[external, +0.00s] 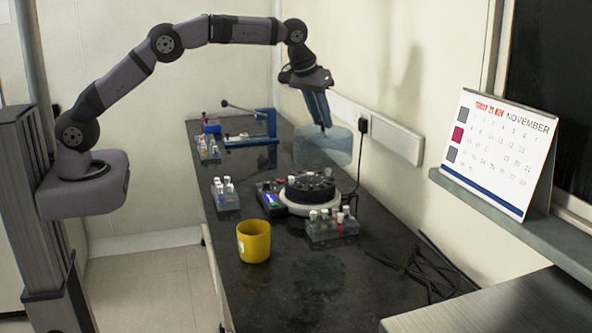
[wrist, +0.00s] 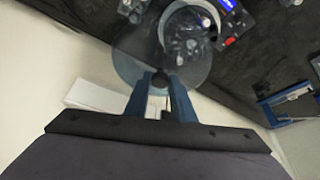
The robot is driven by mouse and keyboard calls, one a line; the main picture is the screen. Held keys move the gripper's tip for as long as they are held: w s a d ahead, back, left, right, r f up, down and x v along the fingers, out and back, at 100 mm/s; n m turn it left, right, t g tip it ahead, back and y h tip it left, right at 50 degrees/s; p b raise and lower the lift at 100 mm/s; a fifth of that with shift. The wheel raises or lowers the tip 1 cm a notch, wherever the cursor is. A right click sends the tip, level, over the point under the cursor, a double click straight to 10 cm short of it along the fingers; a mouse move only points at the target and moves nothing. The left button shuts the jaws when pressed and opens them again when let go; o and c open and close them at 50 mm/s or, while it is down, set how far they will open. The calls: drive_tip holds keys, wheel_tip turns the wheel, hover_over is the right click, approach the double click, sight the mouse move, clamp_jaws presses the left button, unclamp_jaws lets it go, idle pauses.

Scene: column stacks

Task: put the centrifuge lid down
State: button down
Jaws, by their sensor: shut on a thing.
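The centrifuge lid (external: 325,146) is a clear, bluish round cover. My gripper (external: 326,127) is shut on it from above, with the lid hanging over the back of the counter near the wall. In the wrist view the lid (wrist: 135,60) is a see-through disc, and my gripper (wrist: 160,84) is closed on its dark knob (wrist: 161,80). The centrifuge (external: 310,187) stands uncovered on the counter, its dark rotor showing; it also shows through and beyond the lid in the wrist view (wrist: 188,38). I cannot tell whether the lid touches the counter.
Tube racks stand on the counter (external: 290,290): one front right (external: 333,226), one left (external: 225,196), one farther back (external: 208,147). A yellow cup (external: 254,242) is in front. A blue press-like device (external: 250,138) stands at the back. Black cables (external: 425,270) lie at right.

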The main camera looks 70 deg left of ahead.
sight(299, 142)
drive_tip(key=shift+m, duration=0.3)
drive_tip(key=s+d, duration=0.3)
drive_tip(key=shift+s+f, duration=0.2)
drive_tip(key=shift+f, duration=0.05)
drive_tip(key=shift+n, duration=0.5)
drive_tip(key=s, duration=0.1)
drive_tip(key=s+f, duration=0.1)
drive_tip(key=s, duration=0.1)
drive_tip(key=s+d+f, duration=0.1)
drive_tip(key=s, duration=0.1)
drive_tip(key=shift+s+f, duration=0.1)
drive_tip(key=shift+f, duration=0.05)
drive_tip(key=s+a+f+n+g+y, duration=0.1)
drive_tip(key=s+a+f+n+g, duration=0.15)
drive_tip(key=s+n, duration=0.55)
drive_tip(key=s+a+f+n+g+y, duration=0.15)
drive_tip(key=s+f+n+g, duration=0.35)
drive_tip(key=n, duration=0.5)
wheel_tip(299, 142, down, 9)
drive_tip(key=s+p, duration=0.1)
drive_tip(key=p, duration=0.2)
drive_tip(key=shift+s+a+r+t, duration=0.15)
drive_tip(key=shift+s+r+t, duration=0.05)
drive_tip(key=shift+t, duration=0.25)
